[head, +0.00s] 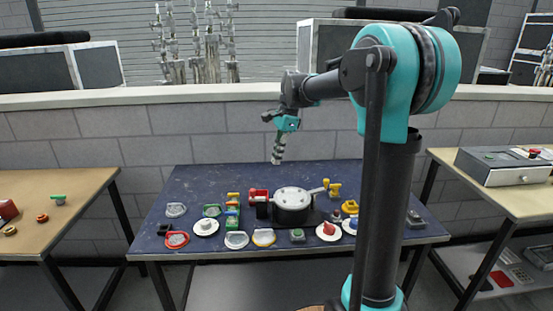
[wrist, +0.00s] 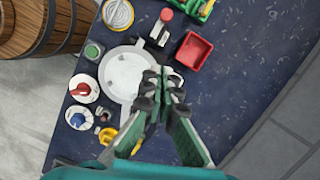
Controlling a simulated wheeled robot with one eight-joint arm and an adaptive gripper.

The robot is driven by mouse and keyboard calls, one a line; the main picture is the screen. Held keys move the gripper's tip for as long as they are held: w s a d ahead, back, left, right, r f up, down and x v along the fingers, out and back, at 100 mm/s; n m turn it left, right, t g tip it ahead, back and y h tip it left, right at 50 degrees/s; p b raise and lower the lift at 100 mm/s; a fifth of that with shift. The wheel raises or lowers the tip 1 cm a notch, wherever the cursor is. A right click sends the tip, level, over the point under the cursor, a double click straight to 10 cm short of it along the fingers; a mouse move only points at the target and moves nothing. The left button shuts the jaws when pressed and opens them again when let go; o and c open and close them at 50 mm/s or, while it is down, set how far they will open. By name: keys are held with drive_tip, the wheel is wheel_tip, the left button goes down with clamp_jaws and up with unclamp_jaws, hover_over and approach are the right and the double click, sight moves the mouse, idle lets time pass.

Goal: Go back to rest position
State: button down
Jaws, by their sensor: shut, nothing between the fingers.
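My gripper (head: 277,155) hangs from my teal and grey arm above the back middle of the dark blue table (head: 330,177), fingers pointing down. In the wrist view my gripper (wrist: 171,88) has its two green-lined fingers closed together at the tips, with nothing between them. It is above and apart from the things on the table. In the wrist view it hides part of the round grey disc device (wrist: 122,75), which also shows in the head view (head: 292,198).
A brown table (head: 85,185) stands left, another (head: 495,190) right. A brick wall (head: 200,125) runs behind. A barrel (wrist: 60,22) shows in the wrist view.

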drive_tip(key=s+d+f+n+t+h, duration=0.1)
drive_tip(key=s+d+f+n+t, duration=0.1)
drive_tip(key=s+d+f+n, duration=0.4)
drive_tip(key=s+d+f+n+t+h, duration=0.1)
drive_tip(key=s+d+f+n+t, duration=0.2)
drive_tip(key=s+d+f+n, duration=0.4)
drive_tip(key=s+f+n, duration=0.1)
drive_tip(key=s+f, duration=0.6)
drive_tip(key=s, duration=0.5)
drive_tip(key=shift+f+h, duration=0.3)
drive_tip(key=shift+f, duration=0.05)
drive_tip(key=c, duration=2.2)
unclamp_jaws()
drive_tip(key=shift+a, duration=0.1)
